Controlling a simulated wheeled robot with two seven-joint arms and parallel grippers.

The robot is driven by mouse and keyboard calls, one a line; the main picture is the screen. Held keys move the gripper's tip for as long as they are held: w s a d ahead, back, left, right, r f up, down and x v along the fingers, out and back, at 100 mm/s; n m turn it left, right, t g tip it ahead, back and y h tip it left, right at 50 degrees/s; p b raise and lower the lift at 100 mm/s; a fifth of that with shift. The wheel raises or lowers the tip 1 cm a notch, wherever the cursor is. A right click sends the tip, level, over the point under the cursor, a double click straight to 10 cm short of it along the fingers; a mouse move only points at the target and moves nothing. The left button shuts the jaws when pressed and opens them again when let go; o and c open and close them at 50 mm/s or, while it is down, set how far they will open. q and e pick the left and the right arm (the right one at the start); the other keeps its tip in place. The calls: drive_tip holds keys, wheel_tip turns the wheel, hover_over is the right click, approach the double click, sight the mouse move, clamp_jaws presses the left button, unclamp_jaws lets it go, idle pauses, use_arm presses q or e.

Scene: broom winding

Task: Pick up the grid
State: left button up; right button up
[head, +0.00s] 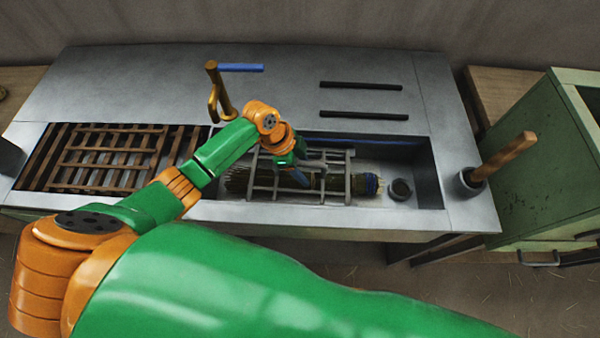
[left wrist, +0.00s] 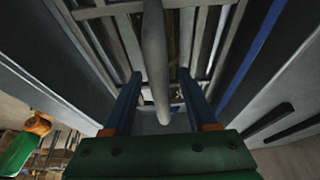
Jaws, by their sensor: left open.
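The grey metal grid (head: 348,178) lies in the recessed trough of the metal table, over a bundle of straw bristles. In the left wrist view its bars (left wrist: 110,10) fill the upper middle. My left gripper (head: 303,178) is over the grid, pointing down, and partly hides its middle. In the left wrist view the blue fingers of the gripper (left wrist: 160,78) are open, one on each side of a grey rounded bar (left wrist: 155,45). I cannot tell whether either finger touches the bar. My right gripper is not in view.
A brown slatted rack (head: 110,150) fills the left recess. A brass-coloured lever (head: 219,92) stands behind my left forearm. A small cup (head: 401,189) sits at the trough's right end. A wooden handle (head: 505,156) stands in a holder at the right edge, near a green cabinet (head: 525,165).

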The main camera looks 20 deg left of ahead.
use_arm(q)
drive_tip(key=shift+f, duration=0.15)
clamp_jaws()
drive_tip(key=shift+w, duration=0.1)
idle(1.2)
